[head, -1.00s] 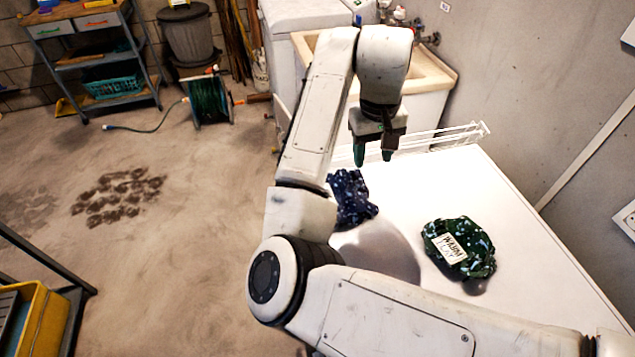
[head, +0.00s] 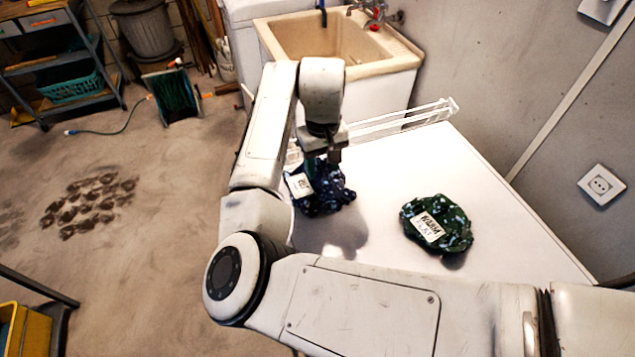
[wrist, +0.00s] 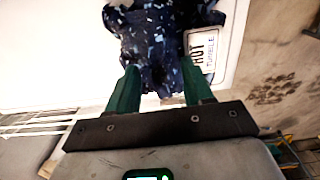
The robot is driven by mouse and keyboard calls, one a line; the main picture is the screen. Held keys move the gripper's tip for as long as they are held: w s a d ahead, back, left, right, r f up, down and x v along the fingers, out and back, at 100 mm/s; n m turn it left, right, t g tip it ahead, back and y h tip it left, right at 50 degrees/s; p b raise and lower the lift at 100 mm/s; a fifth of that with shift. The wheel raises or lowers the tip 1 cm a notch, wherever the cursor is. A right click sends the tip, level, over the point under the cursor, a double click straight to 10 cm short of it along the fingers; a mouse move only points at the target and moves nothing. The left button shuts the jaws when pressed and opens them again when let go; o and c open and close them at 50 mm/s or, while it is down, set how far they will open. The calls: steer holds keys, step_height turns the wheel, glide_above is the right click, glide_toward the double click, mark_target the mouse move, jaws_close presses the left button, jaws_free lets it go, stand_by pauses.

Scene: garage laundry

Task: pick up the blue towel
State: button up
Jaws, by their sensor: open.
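The blue towel (head: 328,195) is a crumpled dark blue bundle with light flecks and a white label, at the left side of the white top. In the wrist view the blue towel (wrist: 150,45) lies right at my fingertips, with its label reading "HOT" and "TUMBLE" at right. My gripper (head: 322,160) is above the towel in the head view and hides part of it. In the wrist view my gripper (wrist: 158,80) has its two green fingers apart, with some towel cloth between their tips. I cannot tell whether the fingers touch it.
A dark green bundle (head: 437,223) with a white label lies on the white top (head: 385,180), right of the towel. A white wire rack (head: 405,118) runs along the far edge, with a beige sink (head: 340,45) behind. The top's middle is clear.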

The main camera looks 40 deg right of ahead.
steer(key=shift+f, duration=0.85)
steer(key=shift+c, duration=0.2)
jaws_close()
